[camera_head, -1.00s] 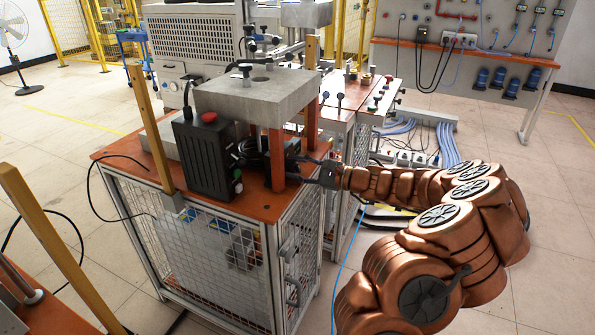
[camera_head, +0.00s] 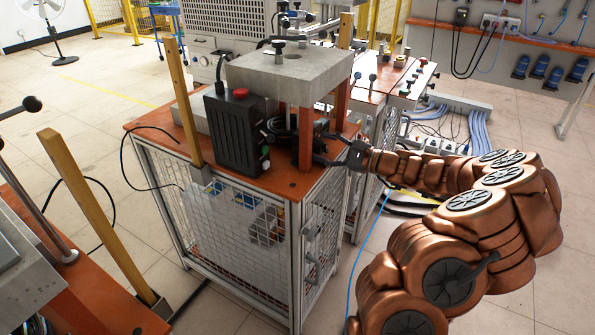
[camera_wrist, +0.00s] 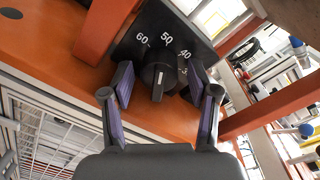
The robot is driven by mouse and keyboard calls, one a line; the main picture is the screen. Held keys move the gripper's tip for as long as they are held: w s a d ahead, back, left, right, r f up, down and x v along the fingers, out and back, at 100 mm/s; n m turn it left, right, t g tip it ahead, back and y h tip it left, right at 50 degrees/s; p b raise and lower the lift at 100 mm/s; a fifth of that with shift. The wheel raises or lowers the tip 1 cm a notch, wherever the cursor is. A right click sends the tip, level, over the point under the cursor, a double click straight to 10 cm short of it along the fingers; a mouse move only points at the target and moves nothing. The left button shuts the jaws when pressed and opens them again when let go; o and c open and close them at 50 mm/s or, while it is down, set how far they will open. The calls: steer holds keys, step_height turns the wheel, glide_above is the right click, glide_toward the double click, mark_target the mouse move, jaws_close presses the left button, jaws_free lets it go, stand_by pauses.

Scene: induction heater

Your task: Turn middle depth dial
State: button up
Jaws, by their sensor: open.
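The dial (camera_wrist: 158,77) is a black knob on a dark scale plate (camera_wrist: 166,30) marked 60, 50 and 40, seen in the wrist view. A pale pointer line on the knob faces down toward my gripper. My gripper (camera_wrist: 161,84) is open, with one purple-padded finger left of the knob and one right of it. Contact cannot be told; small gaps seem to show. In the head view my gripper (camera_head: 327,150) reaches in from the right beside an orange post (camera_head: 305,140), under the grey block (camera_head: 290,73). The dial cannot be made out there.
A black box with a red button (camera_head: 236,130) stands left of the posts on the orange tabletop (camera_head: 283,183). A wooden post (camera_head: 184,105) rises at its left. A mesh cage (camera_head: 235,235) is below. An orange post (camera_wrist: 103,30) is close to the dial at upper left.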

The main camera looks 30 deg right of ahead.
steer(key=m+p, duration=0.1)
steer(key=p, duration=0.1)
steer(key=m+p, duration=0.2)
steer(key=p, duration=0.1)
steer(key=m+p, duration=0.2)
steer(key=shift+r, duration=0.25)
steer(key=m+p, duration=0.4)
steer(key=p, duration=0.2)
steer(key=shift+f+m+p, duration=0.1)
steer(key=shift+m+p, duration=0.2)
steer(key=shift+m, duration=0.1)
